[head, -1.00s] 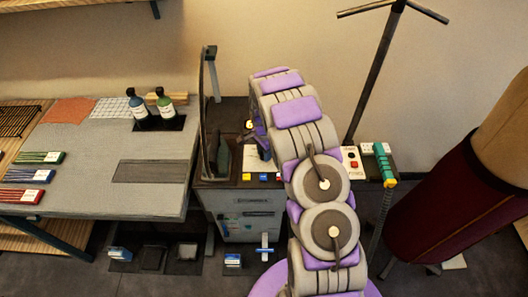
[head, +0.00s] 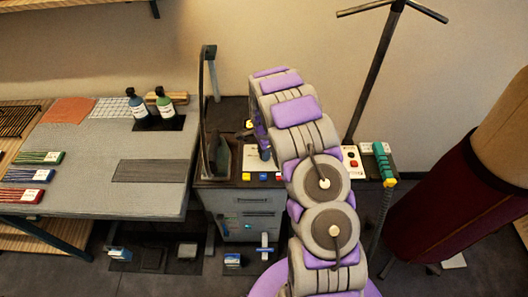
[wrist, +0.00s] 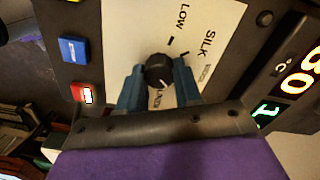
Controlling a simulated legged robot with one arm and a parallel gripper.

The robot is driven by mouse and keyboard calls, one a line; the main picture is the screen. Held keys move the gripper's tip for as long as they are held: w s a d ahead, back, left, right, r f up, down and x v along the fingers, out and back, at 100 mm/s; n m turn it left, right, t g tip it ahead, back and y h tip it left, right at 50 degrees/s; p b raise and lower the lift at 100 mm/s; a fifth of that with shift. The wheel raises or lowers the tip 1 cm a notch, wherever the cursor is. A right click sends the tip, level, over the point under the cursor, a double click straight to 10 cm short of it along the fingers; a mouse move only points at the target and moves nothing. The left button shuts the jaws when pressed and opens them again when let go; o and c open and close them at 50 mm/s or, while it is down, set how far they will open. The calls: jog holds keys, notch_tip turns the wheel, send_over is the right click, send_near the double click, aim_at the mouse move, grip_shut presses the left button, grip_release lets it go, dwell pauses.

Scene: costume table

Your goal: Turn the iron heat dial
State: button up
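The heat dial is a round black knob (wrist: 159,71) with a white pointer line, on a pale panel (wrist: 205,20) marked LOW and SILK. The pointer faces the lower edge of the wrist view, toward a partly hidden label. My gripper (wrist: 160,76) has its two blue fingers on either side of the knob. The frames do not show clearly whether both fingers press on it. In the head view my arm hides the dial, and a blue finger (head: 264,153) shows beside the panel.
A blue button (wrist: 73,49) and a lit red switch (wrist: 87,93) lie left of the panel. A red digital display (wrist: 300,70) stands at the right. The upright iron (head: 220,153) is left of my arm, and a maroon dress form (head: 445,205) is at the right.

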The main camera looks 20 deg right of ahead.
jog(key=o, duration=0.4)
jog(key=shift+a, duration=0.1)
jog(key=shift+o, duration=0.2)
notch_tip(320, 180, up, 17)
jog(key=p, duration=0.1)
jog(key=shift+w+p, duration=0.2)
jog(key=shift+p, duration=0.2)
jog(key=shift+r, duration=0.2)
